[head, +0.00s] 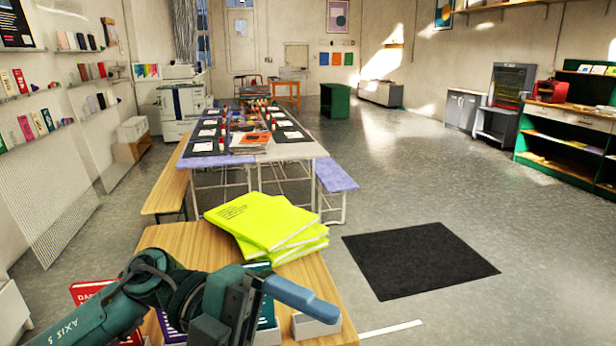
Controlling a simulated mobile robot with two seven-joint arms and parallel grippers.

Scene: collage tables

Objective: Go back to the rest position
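My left arm comes in from the lower left, over the near wooden table (190,240). My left gripper (308,300) is at the lower middle, with a blue-grey finger pointing right. The fingers overlap from this angle, so I cannot tell whether it is open or shut. I see nothing held in it. My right gripper is not in view.
Stacked yellow-green books (258,222) lie on the near table, behind my gripper. A red book (92,291) and a small white box (318,327) are close to my arm. A long work table (285,150) stands beyond. The floor around the black mat (420,260) is clear.

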